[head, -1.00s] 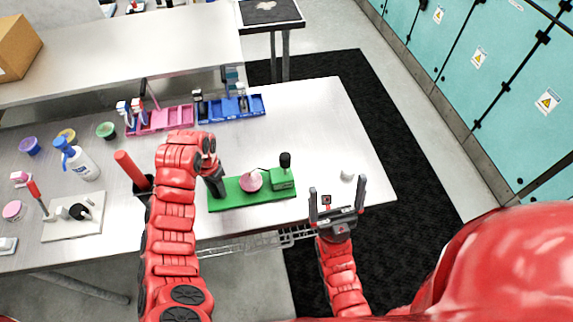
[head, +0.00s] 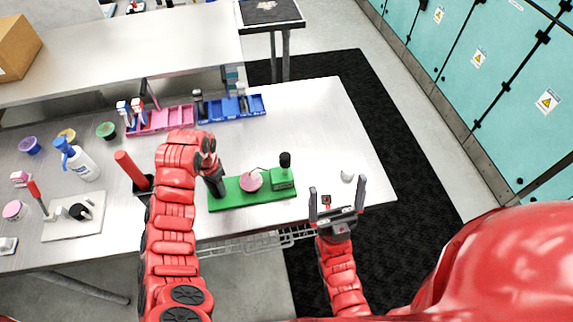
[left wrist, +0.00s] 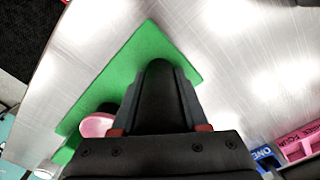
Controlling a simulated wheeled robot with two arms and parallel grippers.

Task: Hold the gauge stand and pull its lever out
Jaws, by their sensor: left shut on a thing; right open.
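The gauge stand is a green base (head: 235,202) on the table, with a black post at its left end, a pink round part (head: 251,181) in the middle and a green block (head: 283,180) with a black knob (head: 285,160) at the right. A thin arm shows near the pink part; I cannot tell whether it is the lever. My left gripper (head: 211,166) is shut on the black post; the left wrist view shows the dark post (left wrist: 158,95) between the fingers, above the green base (left wrist: 150,55). My right gripper (head: 337,196) is open and empty, right of the stand by the table's front edge.
A small white piece (head: 347,177) lies right of the stand. A red-handled tool (head: 130,168) in a black holder stands left of my left arm. Pink (head: 172,118) and blue (head: 232,108) trays are behind.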

